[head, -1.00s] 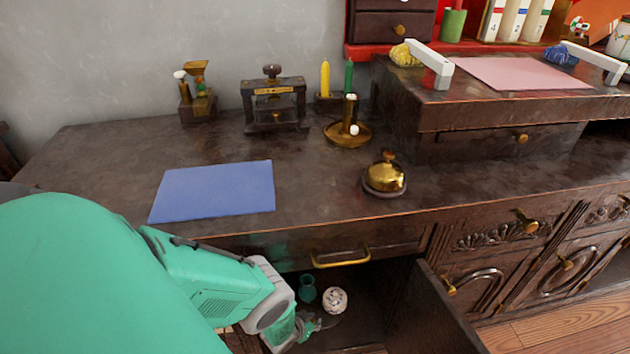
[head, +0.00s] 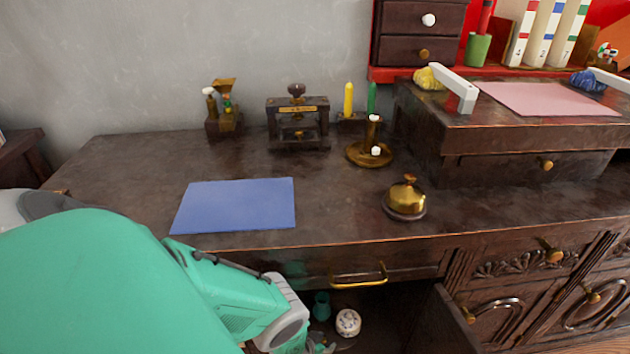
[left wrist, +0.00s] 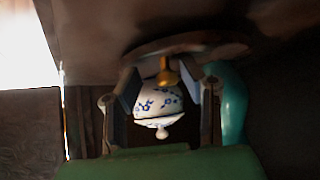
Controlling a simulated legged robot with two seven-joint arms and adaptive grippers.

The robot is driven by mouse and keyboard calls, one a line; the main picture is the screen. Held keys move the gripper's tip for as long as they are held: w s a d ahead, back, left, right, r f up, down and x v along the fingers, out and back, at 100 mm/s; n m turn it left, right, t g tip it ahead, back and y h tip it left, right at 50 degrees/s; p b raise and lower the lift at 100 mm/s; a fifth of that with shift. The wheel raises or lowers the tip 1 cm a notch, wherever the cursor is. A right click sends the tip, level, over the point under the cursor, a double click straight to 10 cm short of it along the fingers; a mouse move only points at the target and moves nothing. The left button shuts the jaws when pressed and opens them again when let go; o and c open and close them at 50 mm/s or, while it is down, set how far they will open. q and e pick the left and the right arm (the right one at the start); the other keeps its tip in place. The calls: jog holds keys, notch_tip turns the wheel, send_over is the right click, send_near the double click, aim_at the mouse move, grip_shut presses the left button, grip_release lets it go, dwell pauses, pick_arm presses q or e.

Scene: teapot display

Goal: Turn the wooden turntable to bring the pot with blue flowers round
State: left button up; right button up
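The white pot with blue flowers (left wrist: 158,103) stands in the open cupboard. It also shows in the head view (head: 348,322). In the left wrist view it appears upside down, between the fingers of my left gripper (left wrist: 165,105). The fingers are apart, and I see no clear grip on the pot. The round wooden turntable (left wrist: 150,50) is under the pot. A teal pot (left wrist: 234,100) is beside the right finger, and it shows in the head view (head: 321,306) left of the white pot. The head view cuts off most of my left gripper. My right gripper is not in view.
The cupboard's open door (head: 440,320) is to the right, and a drawer with a brass handle (head: 358,280) is above the opening. The desktop holds a blue sheet (head: 235,205), a brass bell (head: 405,197) and a candle holder (head: 372,150).

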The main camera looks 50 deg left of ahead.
pick_arm(q)
jog(key=shift+s+d+r, duration=0.1)
jog(key=shift+s+r, duration=0.1)
jog(key=shift+s, duration=0.25)
jog(key=s, duration=0.8)
jog(key=s+d, duration=0.1)
jog(key=s, duration=0.3)
jog(key=shift+r, duration=0.1)
jog(key=shift+w+d, duration=0.2)
grip_shut()
jog(key=w+d+r+y, duration=0.1)
jog(key=w, duration=0.1)
jog(key=w+d+r+g+y, duration=0.1)
jog(key=w, duration=0.1)
jog(key=w+d+r+y, duration=0.1)
jog(key=w+d, duration=0.1)
jog(key=shift+d+g, duration=0.1)
jog(key=shift+g, duration=0.2)
jog(key=w+d+r+g+y, duration=0.2)
jog(key=w+d+r+g, duration=0.1)
jog(key=d+r, duration=0.2)
jog(key=b+x, duration=0.5)
jog(key=x, duration=0.4)
jog(key=shift+a+f, duration=0.1)
jog(key=shift+f, duration=0.35)
jog(key=a, duration=0.2)
jog(key=shift+a+r, duration=0.2)
jog(key=shift+a, duration=0.05)
jog(key=shift+a+p, duration=0.35)
jog(key=shift+a, duration=0.4)
